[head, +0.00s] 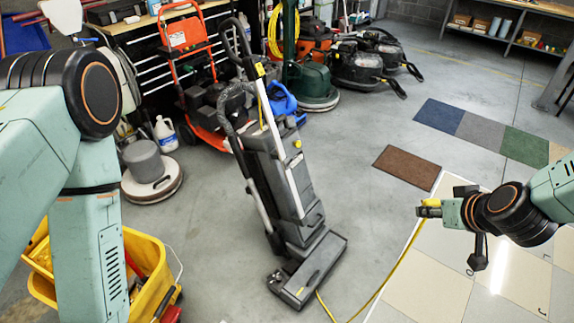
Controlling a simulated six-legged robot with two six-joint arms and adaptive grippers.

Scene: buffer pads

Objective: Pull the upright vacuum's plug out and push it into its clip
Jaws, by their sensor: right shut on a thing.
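The upright vacuum (290,185), grey and black, stands in the middle of the floor with its handle leaning up and left. Small yellow parts show near its handle and on its body; I cannot tell which is the clip. My right gripper (428,208) is at the right, shut on the yellow plug (431,203), well to the right of the vacuum. The yellow cord (393,277) runs from the plug down to the floor, and a stretch shows by the vacuum's base. The plug is mostly hidden by the gripper. My left gripper is out of view.
A yellow mop bucket (150,285) stands at lower left, near my left arm. A grey round floor machine (150,185), an orange machine (190,75) and several black machines stand behind. Sample mats (435,115) and pale tiles (435,290) lie at right. Bare floor surrounds the vacuum.

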